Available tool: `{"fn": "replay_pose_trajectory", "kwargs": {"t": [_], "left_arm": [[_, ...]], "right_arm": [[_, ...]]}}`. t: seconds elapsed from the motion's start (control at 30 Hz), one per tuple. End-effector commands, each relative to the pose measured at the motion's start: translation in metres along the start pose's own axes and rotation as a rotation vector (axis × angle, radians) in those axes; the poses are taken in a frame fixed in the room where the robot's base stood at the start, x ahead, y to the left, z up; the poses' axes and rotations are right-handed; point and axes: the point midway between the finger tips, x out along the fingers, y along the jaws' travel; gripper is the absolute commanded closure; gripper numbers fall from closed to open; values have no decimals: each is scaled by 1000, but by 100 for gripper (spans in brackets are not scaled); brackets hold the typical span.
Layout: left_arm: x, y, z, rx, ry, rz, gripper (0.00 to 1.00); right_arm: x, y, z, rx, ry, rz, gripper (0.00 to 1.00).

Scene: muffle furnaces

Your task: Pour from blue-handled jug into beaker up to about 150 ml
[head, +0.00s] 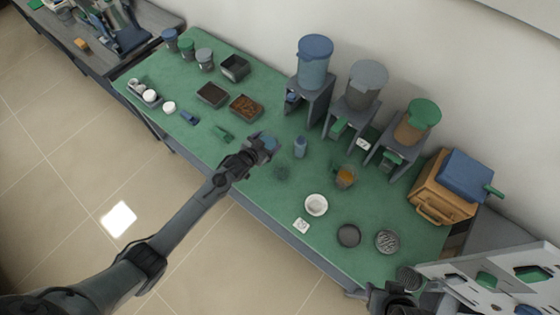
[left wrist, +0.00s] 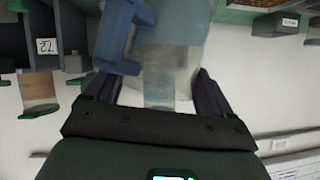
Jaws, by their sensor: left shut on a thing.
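My left gripper (head: 262,147) is shut on the blue-handled jug (head: 268,141), above the front part of the green table. In the left wrist view the jug (left wrist: 168,65) is large and translucent, with its blue handle (left wrist: 125,35) at upper left, between the two fingers (left wrist: 155,100). Its liquid level and exact tilt cannot be told. A small clear vessel with amber contents (head: 346,176) stands to the right, apart from the jug; it may be the beaker, but I see no graduations. A dark gripper-like part, perhaps my right gripper (head: 400,290), shows at lower right.
Three hopper dispensers with a blue (head: 315,60), a grey (head: 366,82) and a green (head: 422,112) lid stand along the wall. A small blue bottle (head: 300,147), a white bowl (head: 316,205) and dark round dishes (head: 348,236) occupy the table. An orange box (head: 440,190) stands right.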

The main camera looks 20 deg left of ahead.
Motion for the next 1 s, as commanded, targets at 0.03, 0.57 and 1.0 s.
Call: {"fn": "replay_pose_trajectory", "kwargs": {"t": [0.03, 0.57, 1.0], "left_arm": [[0, -1, -1, 4, 2, -4, 97], [0, 2, 1, 119, 11, -63, 97], [0, 2, 0, 147, 13, -80, 97]], "right_arm": [[0, 0, 0, -1, 0, 1, 57], [3, 2, 1, -9, -1, 7, 57], [3, 0, 1, -2, 1, 2, 57]]}}
